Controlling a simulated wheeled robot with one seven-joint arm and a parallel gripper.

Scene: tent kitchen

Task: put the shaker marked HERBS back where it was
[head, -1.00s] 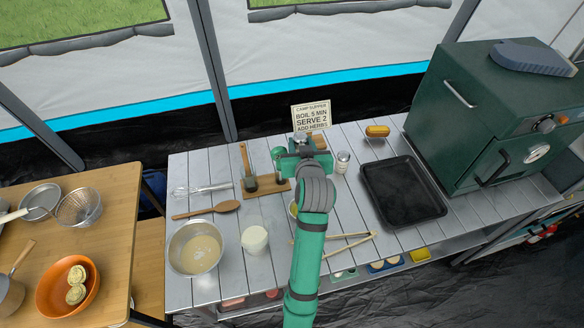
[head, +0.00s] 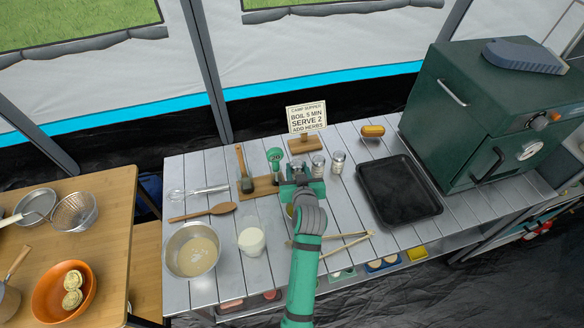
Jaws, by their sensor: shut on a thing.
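My gripper (head: 299,176) is shut over the middle of the grey slatted table, just in front of the sign's wooden base. A small shaker with a metallic cap (head: 297,166) shows partly at its jaws; the jaws and wrist hide most of it. No marking can be read on it, so I cannot tell whether it says HERBS. Two other shakers with metal caps stand upright to the right of the gripper, one close beside it (head: 318,165) and one farther right (head: 338,162). Their labels are too small to read.
A sign (head: 306,118) on a wooden base stands behind. A wooden board (head: 264,187) with a green-headed tool (head: 275,155) and a brush (head: 243,165) lies left. A black tray (head: 400,190) is right, tongs (head: 345,241) and a white cup (head: 252,241) in front.

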